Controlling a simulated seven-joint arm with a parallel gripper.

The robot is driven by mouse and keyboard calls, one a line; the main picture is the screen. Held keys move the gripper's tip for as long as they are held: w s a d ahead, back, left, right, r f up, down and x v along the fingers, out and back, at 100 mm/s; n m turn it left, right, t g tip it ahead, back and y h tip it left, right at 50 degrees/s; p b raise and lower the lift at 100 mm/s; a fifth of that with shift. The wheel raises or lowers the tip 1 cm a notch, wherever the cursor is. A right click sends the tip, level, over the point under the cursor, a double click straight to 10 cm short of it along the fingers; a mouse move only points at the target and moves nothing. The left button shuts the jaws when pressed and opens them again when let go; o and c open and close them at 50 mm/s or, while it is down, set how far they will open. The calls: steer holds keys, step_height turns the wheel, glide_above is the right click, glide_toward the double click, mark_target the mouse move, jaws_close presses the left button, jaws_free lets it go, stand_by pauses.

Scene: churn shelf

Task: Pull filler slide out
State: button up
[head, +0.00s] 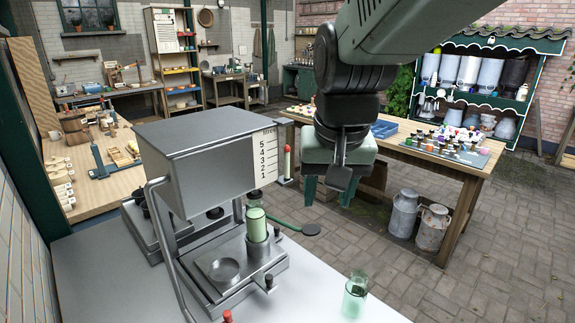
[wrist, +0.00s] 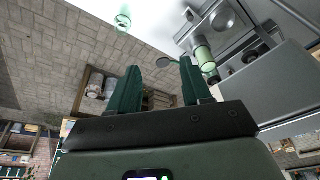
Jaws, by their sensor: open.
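The filler is a grey metal box (head: 215,165) with a 5-to-1 scale on one side, standing on the light worktop. Under it, a flat metal slide plate (head: 238,268) with a round recess and a small dark knob (head: 268,281) sits on the base. A green cylinder (head: 256,224) stands at the plate's back right; it also shows in the wrist view (wrist: 203,55). My gripper (head: 330,190) is open and empty, pointing down in the air to the right of the filler, apart from the slide. Its two green fingers (wrist: 160,82) show spread in the wrist view.
An open green glass (head: 355,296) stands on the worktop at the front right. A wooden table (head: 440,165) with small coloured items stands behind my gripper.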

steer(key=w+a+f+g, duration=0.2)
steer(key=w+a+f, duration=0.4)
steer(key=w+f, duration=0.25)
steer(key=g, duration=0.1)
glide_above(269, 277)
step_height(269, 277, down, 13)
step_height(269, 277, down, 11)
steer(key=shift+r, duration=0.15)
jaws_close()
